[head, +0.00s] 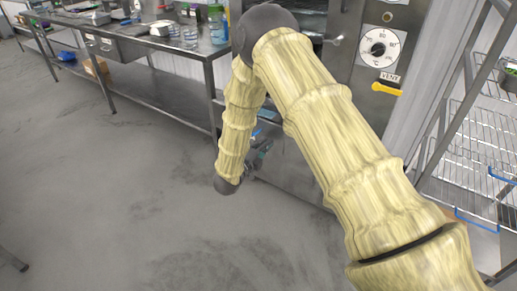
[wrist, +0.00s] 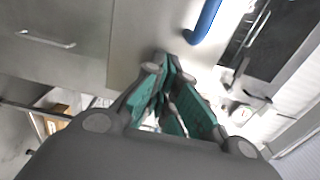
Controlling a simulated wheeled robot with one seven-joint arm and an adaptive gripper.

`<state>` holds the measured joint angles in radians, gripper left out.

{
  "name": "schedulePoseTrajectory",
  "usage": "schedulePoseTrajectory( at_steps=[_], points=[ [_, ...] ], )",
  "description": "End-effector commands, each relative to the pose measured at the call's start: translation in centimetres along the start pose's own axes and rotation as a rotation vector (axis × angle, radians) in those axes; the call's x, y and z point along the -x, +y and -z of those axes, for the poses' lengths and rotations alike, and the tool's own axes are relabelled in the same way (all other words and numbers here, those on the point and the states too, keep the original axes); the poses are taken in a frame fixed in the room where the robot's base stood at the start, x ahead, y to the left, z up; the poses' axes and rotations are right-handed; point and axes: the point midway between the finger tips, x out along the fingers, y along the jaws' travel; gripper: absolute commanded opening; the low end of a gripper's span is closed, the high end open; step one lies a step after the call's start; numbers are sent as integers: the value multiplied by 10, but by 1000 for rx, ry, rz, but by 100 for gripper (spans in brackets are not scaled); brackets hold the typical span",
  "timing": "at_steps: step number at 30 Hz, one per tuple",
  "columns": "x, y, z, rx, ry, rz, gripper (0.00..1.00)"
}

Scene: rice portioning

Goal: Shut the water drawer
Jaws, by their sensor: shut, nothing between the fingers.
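In the head view my gripper (head: 263,149) is low beside the steel cabinet, partly hidden by my yellow-sleeved arm. In the wrist view my gripper (wrist: 167,95) has dark fingers with green pads, shut with nothing held. A plain steel front with a bar handle (wrist: 46,39) shows at the upper left of the wrist view, apart from the fingers. I cannot tell if it is the water drawer. A blue curved handle (wrist: 204,22) is above and right of the fingers. No drawer is clearly identifiable on the cabinet in the head view; my arm covers much of it.
The steel cabinet has a dial (head: 378,48) and a yellow vent lever (head: 387,88). A bench (head: 150,43) with lab items and a drawer (head: 103,46) stands at the left. A wire rack (head: 480,150) is at the right. The grey floor (head: 130,190) in front is clear.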

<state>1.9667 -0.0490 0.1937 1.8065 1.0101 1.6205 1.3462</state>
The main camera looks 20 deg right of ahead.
Motion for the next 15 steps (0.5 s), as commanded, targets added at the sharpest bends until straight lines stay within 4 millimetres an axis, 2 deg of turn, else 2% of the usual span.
schedulePoseTrajectory(
  at_steps=[6,15],
  points=[
    [-14,0,0,-1,0,0,0],
    [-15,0,0,0,0,0,0]
  ],
)
